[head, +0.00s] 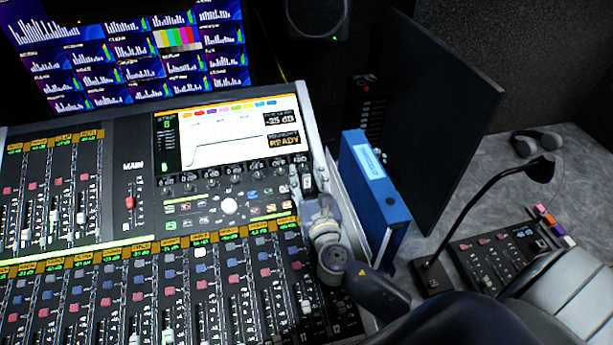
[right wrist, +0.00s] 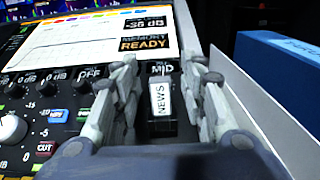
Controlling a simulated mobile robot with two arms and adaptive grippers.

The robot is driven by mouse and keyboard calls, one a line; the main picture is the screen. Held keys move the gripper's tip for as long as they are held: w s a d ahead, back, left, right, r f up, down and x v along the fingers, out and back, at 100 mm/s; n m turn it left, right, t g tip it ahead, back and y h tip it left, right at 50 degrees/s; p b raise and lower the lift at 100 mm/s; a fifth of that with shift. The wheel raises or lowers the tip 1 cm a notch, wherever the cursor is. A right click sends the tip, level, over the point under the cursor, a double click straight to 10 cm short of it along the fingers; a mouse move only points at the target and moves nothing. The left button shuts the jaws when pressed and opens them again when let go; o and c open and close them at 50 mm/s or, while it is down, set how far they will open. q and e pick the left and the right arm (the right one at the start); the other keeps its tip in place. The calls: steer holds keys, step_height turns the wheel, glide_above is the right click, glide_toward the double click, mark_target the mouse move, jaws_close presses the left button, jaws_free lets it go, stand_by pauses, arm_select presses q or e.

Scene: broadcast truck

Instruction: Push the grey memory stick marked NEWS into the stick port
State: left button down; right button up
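The memory stick (right wrist: 160,100) shows a white label reading NEWS in the right wrist view, at the upper right corner of the mixing console (head: 115,150). My right gripper (right wrist: 166,92) is open. Its two fingers stand on either side of the stick, with a visible gap on each side. In the head view my right gripper (head: 308,188) is over the console's right edge, below the screen. The stick port itself is hidden, and I cannot tell how deep the stick sits. My left gripper is not in view.
The console screen (head: 225,140) reads MEMORY READY. A blue binder (head: 372,190) stands close to the right of my right gripper. A dark panel (head: 430,110), a gooseneck microphone (head: 490,190), a small button panel (head: 495,255) and headphones (head: 538,142) are farther right.

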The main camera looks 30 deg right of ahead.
steer(key=v, duration=1.2)
steer(key=shift+a, duration=0.1)
